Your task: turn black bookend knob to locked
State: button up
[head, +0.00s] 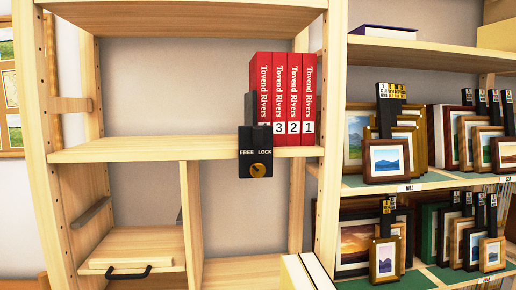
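The black bookend (251,141) stands at the left of a row of red books (287,90) on the middle shelf. Its front plate hangs over the shelf's front edge and reads FREE at left and LOCK at right. The round brass-coloured knob (258,170) sits below and between these words. It is too small to tell which word it points to. The books are upright, titled Tovend Rivers; the numbers 3, 2 and 1 show, and the bookend partly hides the leftmost book. My gripper is not in view.
The shelf (150,148) is bare left of the bookend. Below are open compartments and a drawer with a black handle (128,273). A cream-and-white block (306,272) stands low in front. Framed prints (387,160) fill green-lined shelves at right.

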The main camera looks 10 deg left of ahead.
aim_at(257, 170)
jog(key=i+l, duration=0.15)
jog(key=l, duration=0.2)
jog(key=i+l, duration=0.1)
jog(key=l, duration=0.3)
jog(key=i+l, duration=0.15)
jog(key=l, duration=0.2)
jog(key=i+l, duration=0.15)
jog(key=l, duration=0.25)
